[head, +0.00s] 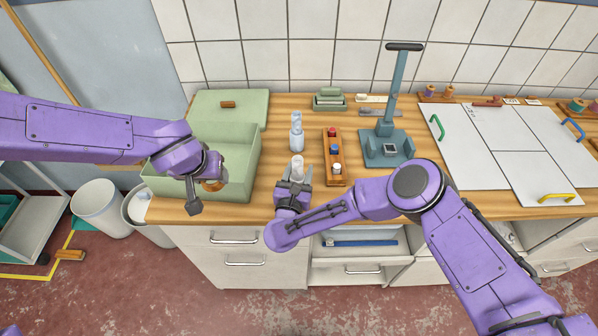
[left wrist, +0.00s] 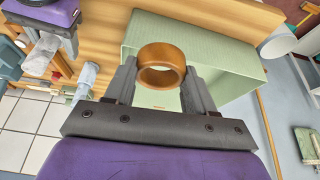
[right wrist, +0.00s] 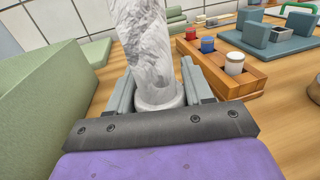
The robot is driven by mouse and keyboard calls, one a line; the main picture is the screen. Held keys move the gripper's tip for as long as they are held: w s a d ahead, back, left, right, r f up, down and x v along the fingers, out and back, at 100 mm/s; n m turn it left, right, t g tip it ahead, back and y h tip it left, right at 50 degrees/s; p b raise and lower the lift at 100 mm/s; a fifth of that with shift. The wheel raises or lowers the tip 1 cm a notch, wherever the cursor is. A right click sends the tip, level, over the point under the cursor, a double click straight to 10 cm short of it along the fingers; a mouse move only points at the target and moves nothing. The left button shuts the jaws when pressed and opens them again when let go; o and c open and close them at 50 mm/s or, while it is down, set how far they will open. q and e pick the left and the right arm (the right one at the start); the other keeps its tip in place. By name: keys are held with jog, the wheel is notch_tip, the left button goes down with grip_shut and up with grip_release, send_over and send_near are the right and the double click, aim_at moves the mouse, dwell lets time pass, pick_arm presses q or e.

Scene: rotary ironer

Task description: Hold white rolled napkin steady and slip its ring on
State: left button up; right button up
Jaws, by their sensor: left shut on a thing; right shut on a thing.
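The white rolled napkin (head: 297,167) stands upright over the wooden counter, with grey marbling on its side in the right wrist view (right wrist: 145,45). My right gripper (head: 296,178) is shut on its lower part, one finger on each side, just above a pale collar-like base. The napkin's top is cut off in the right wrist view. The ring (left wrist: 161,68) is orange-brown and round, with its hole visible. My left gripper (left wrist: 160,85) is shut on it. The ring (head: 212,185) is held over the front of the green box, left of the napkin and apart from it.
The open green box (head: 245,180) stands left of the napkin. A pale blue bottle-like object (head: 296,133) stands behind it. A wooden rack (head: 326,155) with red, blue and white pieces lies close on the right, then a blue-grey press (head: 385,150). White boards (head: 475,150) lie farther right.

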dwell(0.4)
